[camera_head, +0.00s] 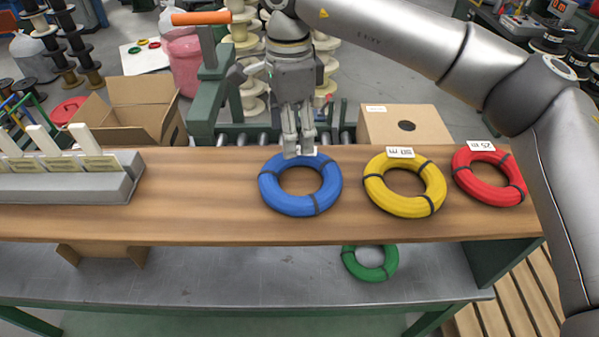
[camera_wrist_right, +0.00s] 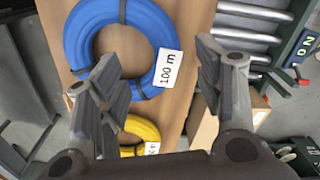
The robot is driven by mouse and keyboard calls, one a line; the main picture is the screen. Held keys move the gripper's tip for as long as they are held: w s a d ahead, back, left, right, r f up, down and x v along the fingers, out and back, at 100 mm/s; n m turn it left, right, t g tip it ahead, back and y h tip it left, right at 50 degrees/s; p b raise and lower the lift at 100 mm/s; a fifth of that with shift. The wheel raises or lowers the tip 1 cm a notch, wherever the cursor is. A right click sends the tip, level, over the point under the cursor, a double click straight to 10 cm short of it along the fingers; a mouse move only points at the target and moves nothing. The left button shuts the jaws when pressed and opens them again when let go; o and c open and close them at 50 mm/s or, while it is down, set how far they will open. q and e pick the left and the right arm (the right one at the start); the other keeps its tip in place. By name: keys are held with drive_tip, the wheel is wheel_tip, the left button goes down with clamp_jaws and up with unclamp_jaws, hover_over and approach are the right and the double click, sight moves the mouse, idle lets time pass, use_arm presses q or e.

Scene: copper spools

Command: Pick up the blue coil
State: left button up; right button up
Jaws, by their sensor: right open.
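The blue coil (camera_head: 287,202) lies flat on the wooden bench top, with dark bands around it. In the right wrist view the blue coil (camera_wrist_right: 79,42) carries a white "100 m" tag. My right gripper (camera_head: 298,150) points down at the coil's far rim, in front of the tag's place; the head view does not show clearly whether it touches. In the wrist view its two fingers (camera_wrist_right: 158,62) are wide apart with nothing held between them. The coil shows beyond the fingers, mostly toward the left one. My left gripper is not in view.
A yellow coil (camera_head: 405,208) and a red coil (camera_head: 490,194) lie to the right on the bench (camera_head: 200,215). A grey rack (camera_head: 60,188) stands at the left. A green coil (camera_head: 370,273) lies on the lower shelf. Boxes and rollers stand behind the bench.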

drive_tip(key=shift+w+f, duration=0.1)
drive_tip(key=shift+f, duration=0.25)
drive_tip(key=shift+w+f, duration=0.1)
drive_tip(key=shift+f, duration=0.2)
wheel_tip(320, 180, down, 4)
drive_tip(key=p, duration=0.3)
drive_tip(key=shift+f, duration=0.45)
drive_tip(key=shift+c, duration=0.5)
drive_tip(key=c, duration=0.5)
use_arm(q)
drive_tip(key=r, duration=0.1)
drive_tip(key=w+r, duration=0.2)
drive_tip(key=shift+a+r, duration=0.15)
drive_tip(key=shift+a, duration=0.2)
use_arm(e)
clamp_jaws()
